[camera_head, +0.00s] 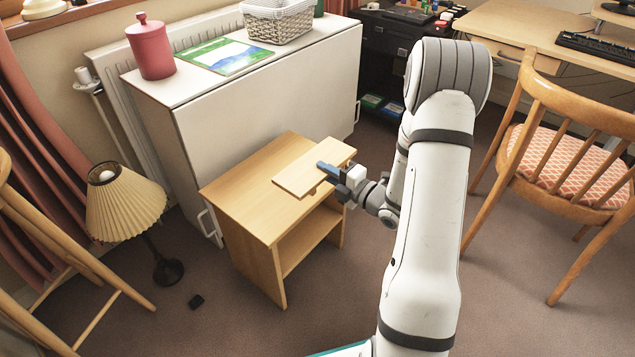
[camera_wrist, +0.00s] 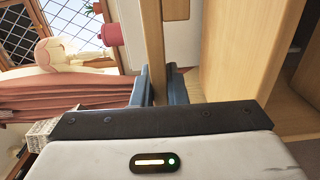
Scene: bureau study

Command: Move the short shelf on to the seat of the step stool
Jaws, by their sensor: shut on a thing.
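A short, flat, light wooden board, the short shelf (camera_head: 304,168), is gripped near its right end by my gripper (camera_head: 330,170). In the wrist view the board (camera_wrist: 152,35) runs edge-on between the two blue fingers (camera_wrist: 159,86), which are shut on it. It is held above a low wooden unit (camera_head: 238,190) with a flat top and an open lower shelf; the wrist view shows a gap between them. A wooden frame with slanted legs and rungs (camera_head: 62,250) stands at the left edge, partly cut off. I cannot tell which piece is the step stool.
A white cabinet (camera_head: 270,110) stands behind the unit, bearing a red canister (camera_head: 150,48) and a basket (camera_head: 277,20). A lamp (camera_head: 124,205) stands to the left. A wooden chair (camera_head: 570,150) and desk (camera_head: 520,28) are at the right.

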